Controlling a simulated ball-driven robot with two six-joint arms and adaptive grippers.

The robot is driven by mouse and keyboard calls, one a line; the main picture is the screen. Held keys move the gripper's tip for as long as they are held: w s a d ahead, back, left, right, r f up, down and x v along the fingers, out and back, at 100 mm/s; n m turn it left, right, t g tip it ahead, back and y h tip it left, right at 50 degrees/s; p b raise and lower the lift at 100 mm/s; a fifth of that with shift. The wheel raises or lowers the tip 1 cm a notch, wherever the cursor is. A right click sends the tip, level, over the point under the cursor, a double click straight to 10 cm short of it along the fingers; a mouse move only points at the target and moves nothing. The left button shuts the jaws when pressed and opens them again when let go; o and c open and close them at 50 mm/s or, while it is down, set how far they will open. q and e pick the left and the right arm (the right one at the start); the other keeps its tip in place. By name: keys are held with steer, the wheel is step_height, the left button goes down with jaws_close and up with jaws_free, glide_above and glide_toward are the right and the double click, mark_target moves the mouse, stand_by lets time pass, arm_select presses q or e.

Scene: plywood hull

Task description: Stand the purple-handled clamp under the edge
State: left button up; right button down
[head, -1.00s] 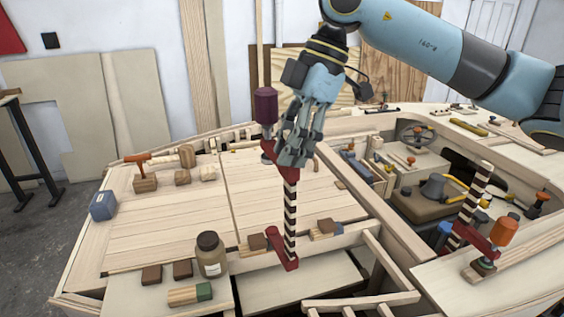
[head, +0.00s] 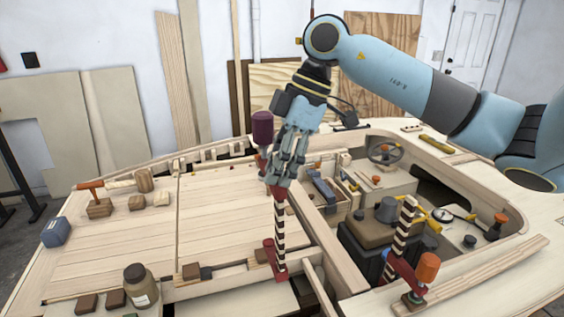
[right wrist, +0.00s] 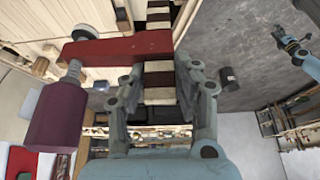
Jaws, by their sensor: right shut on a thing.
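The purple-handled clamp (head: 279,225) hangs upright from my right gripper (head: 277,180). Its striped bar points down, its purple handle (head: 262,128) is up at the left, and a red jaw (head: 275,262) is at the bottom. My right gripper is shut on the bar near the upper red arm, which the right wrist view (right wrist: 120,48) shows close up. The lower jaw overlaps the front edge (head: 225,285) of the wooden panel in the picture; I cannot tell whether it touches. My left gripper (right wrist: 290,42) shows only small in the right wrist view.
An orange-handled clamp (head: 428,267) stands at the right edge. A brown block (head: 192,270) lies on the front edge, with another beside the held clamp. A jar (head: 140,287) stands front left. The panel (head: 115,240) is largely clear in the middle.

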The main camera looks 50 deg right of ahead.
steer(key=shift+r, duration=0.3)
steer(key=shift+a+r+p, duration=0.1)
steer(key=shift+r+p, duration=0.05)
steer(key=shift+p, duration=0.15)
steer(key=shift+a, duration=0.15)
steer(key=shift+f+b, duration=0.65)
steer(key=shift+f, duration=0.1)
steer(key=b, duration=0.7)
glide_above(277, 244)
step_height(277, 244, down, 7)
step_height(277, 244, down, 11)
steer(key=b, duration=0.6)
steer(key=shift+w, duration=0.15)
steer(key=shift+d+p, duration=0.2)
steer(key=shift+p, duration=0.25)
